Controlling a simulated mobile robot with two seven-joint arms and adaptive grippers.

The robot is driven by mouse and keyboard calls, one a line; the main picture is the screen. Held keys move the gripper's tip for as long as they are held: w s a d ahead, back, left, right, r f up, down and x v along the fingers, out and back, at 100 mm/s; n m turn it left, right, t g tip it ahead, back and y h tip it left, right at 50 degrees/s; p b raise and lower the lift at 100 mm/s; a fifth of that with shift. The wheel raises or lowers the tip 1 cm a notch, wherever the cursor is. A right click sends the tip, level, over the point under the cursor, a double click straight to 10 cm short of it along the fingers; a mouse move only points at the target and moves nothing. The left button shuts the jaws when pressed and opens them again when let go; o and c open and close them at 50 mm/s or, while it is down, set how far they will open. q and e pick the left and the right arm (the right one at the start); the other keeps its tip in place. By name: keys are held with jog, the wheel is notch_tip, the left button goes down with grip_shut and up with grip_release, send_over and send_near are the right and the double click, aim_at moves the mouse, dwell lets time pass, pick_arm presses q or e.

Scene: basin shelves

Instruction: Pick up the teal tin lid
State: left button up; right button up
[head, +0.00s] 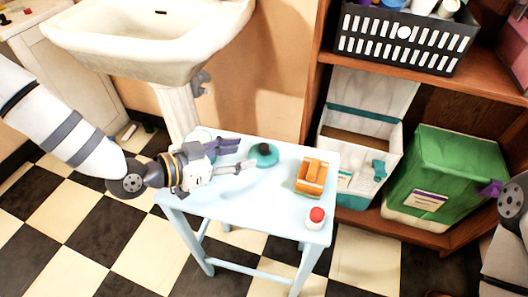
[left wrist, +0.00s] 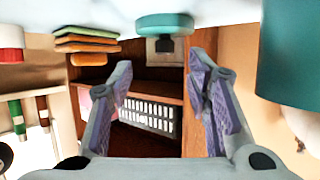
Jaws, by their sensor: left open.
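The teal tin lid (head: 264,155), a round disc with a dark knob, lies on the pale blue table (head: 240,207). It also shows at the top of the left wrist view (left wrist: 165,24), where the table appears overhead. My left gripper (head: 243,156) is open and empty, low over the table, with its fingers pointing at the lid from the left. In the left wrist view the lid lies beyond the gap between the fingertips (left wrist: 160,62), apart from them. A teal cylinder (left wrist: 295,55), perhaps the tin, stands close at right; the arm partly hides it in the head view.
An orange stacked item (head: 311,178) and a red-topped white jar (head: 316,217) stand on the table's right side. A sink (head: 150,45) is behind left. Shelves hold a black basket (head: 404,40), a white-teal box (head: 352,195) and a green bin (head: 435,175). My right gripper (head: 490,188) is barely visible at right.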

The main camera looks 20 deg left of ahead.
aim_at(261, 147)
pick_arm(q)
jog(key=b+x, duration=0.1)
jog(key=x, duration=0.5)
jog(key=shift+w+a, duration=0.2)
jog(key=shift+r, duration=0.15)
pick_arm(e)
jog(key=shift+s+f, duration=0.45)
jog(key=shift+f, duration=0.1)
pick_arm(q)
jog(key=c, duration=1)
jog(key=shift+c, duration=0.2)
